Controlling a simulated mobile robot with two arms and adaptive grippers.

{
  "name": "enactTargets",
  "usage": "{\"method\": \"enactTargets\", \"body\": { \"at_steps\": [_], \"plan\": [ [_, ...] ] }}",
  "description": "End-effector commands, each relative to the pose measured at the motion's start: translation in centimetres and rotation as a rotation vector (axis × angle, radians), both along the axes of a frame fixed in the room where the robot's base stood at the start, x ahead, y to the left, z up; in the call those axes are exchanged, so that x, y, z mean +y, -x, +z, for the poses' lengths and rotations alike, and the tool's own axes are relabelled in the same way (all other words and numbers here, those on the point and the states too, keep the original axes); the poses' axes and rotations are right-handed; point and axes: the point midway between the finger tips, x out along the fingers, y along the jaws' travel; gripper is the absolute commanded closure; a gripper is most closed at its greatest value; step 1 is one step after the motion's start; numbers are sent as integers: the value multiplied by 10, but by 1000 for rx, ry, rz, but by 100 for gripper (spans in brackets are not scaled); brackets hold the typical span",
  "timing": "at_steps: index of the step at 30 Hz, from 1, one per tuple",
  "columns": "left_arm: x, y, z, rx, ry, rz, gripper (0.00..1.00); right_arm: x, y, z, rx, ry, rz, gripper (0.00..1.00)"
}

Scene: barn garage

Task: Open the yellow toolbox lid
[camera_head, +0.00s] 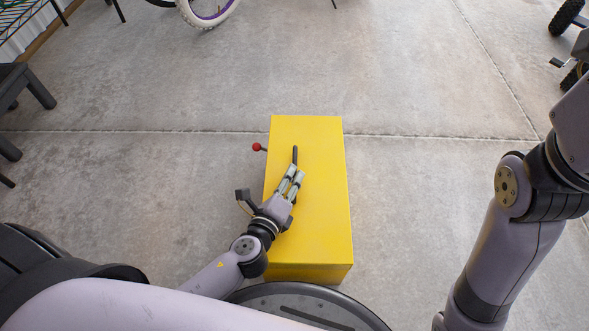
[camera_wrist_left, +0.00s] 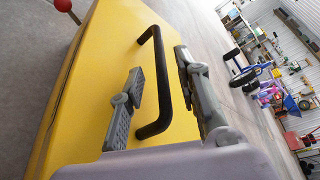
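The yellow toolbox (camera_head: 318,225) stands on the concrete floor in front of me, and its lid looks shut. A black bar handle (camera_head: 295,152) is on its top; the left wrist view shows the handle (camera_wrist_left: 155,36) as a raised bracket. A red ball knob (camera_head: 257,147) on a short dark stem sticks out from the left side. My left gripper (camera_head: 295,174) is over the top, at the near part of the handle. Its two fingers (camera_wrist_left: 160,62) are apart, one to each side of the bar, with gaps visible. My right gripper is out of view.
The floor around the toolbox is clear. A bicycle wheel (camera_head: 207,8) is at the far top left and dark furniture (camera_head: 22,85) at the left edge. Black wheels (camera_head: 565,17) are at the top right. Shelves (camera_wrist_left: 292,35) show beyond in the left wrist view.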

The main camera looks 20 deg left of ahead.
Motion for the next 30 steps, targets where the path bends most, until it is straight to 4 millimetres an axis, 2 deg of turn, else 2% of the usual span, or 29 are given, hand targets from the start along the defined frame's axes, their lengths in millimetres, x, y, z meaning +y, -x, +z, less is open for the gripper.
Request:
{"method": "enactTargets", "body": {
  "at_steps": [3, 7, 12, 20, 30],
  "plan": [
    [-1, -22, -6, -2, 0, 1, 69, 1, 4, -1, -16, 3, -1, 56],
    [-1, -36, -9, -1, 0, 0, 69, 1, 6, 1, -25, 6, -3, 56],
    [-2, -44, -10, 1, 0, 1, 69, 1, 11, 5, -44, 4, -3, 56],
    [-2, -44, -10, 1, 1, 0, 70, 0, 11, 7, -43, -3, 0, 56],
    [-2, -44, -10, 1, 1, 1, 93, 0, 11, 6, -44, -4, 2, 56]
  ]
}}
